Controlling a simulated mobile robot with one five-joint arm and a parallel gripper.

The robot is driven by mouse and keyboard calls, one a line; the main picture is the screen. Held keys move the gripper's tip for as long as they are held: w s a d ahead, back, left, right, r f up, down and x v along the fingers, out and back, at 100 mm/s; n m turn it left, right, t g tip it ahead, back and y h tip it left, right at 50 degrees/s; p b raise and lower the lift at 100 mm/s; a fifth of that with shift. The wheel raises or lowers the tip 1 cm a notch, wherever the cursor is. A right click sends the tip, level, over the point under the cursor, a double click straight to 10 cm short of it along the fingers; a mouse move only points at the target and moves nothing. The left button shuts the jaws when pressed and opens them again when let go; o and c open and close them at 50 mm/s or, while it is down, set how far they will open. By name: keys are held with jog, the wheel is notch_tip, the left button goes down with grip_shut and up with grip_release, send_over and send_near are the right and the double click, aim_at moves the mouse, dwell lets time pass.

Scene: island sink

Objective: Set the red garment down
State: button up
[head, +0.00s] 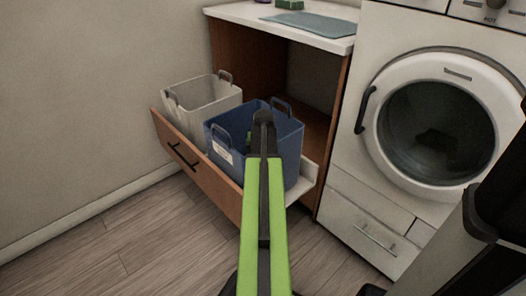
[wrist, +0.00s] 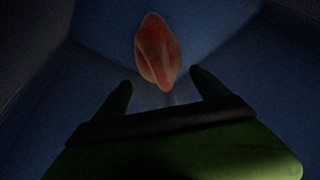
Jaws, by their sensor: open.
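The red garment (wrist: 157,52) is a small crumpled orange-red bundle in the wrist view, in front of my open fingertips. It appears to be inside the blue basket, against its dark blue walls and floor. My gripper (wrist: 160,90) is open, with one green finger on each side and a gap between them; the garment is just beyond that gap. In the head view my green arm reaches over the blue basket (head: 222,138) and my gripper is down inside it, mostly hidden. The garment is hidden in the head view.
A pale basket (head: 197,104) stands beside the blue one in the pulled-out wooden drawer (head: 190,160). A counter (head: 320,38) with a grey-blue mat (head: 312,24) is behind. A white washing machine (head: 440,120) with its door shut is at right. Floor at left is clear.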

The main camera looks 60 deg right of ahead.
jog(key=p+v, duration=0.9)
jog(key=v, duration=0.2)
jog(key=shift+r, duration=0.15)
